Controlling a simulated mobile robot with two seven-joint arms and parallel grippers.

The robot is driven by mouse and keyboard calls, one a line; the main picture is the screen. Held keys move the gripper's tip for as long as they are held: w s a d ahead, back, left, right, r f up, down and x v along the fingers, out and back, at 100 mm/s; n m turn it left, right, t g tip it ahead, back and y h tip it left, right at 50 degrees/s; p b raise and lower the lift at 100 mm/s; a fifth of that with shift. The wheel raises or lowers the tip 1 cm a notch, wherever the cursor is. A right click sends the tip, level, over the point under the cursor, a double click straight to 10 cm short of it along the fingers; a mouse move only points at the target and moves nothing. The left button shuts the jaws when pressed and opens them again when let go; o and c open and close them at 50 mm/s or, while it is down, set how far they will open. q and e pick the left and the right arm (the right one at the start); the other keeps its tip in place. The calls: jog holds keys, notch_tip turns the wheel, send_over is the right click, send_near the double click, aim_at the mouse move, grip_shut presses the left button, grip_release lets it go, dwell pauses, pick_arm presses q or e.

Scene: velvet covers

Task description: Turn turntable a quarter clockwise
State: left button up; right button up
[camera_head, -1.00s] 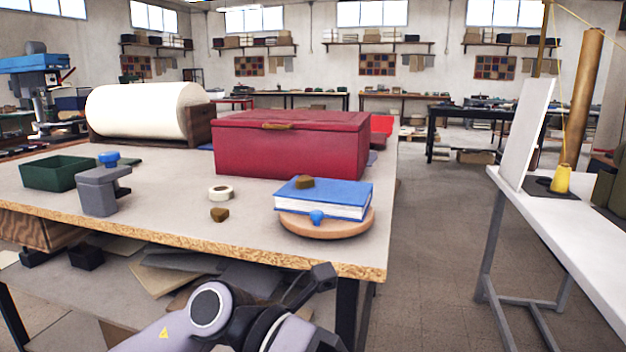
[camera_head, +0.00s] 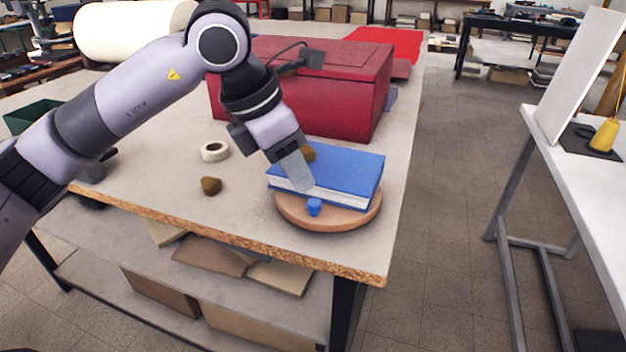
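The turntable (camera_head: 345,221) is a round, tan wooden disc near the front right corner of the workbench. A small blue knob (camera_head: 314,207) stands at its front edge. A thick blue book (camera_head: 345,172) lies on the disc, with a small brown block (camera_head: 309,153) on top, partly hidden by my gripper. My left gripper (camera_head: 300,182) points down over the book's front left edge, just above and left of the knob. The fingers overlap in this view, so their gap does not show, and I cannot tell if they touch the book. My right gripper is not in view.
A large red box (camera_head: 345,90) stands behind the turntable. A tape roll (camera_head: 214,151) and a brown wedge (camera_head: 211,186) lie to the left. A green bin (camera_head: 30,117) is at far left. A white table (camera_head: 590,190) stands across the aisle.

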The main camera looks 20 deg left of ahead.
aim_at(313, 202)
pick_arm(q)
jog(key=x, duration=0.6)
jog(key=shift+s+d, duration=0.1)
grip_shut()
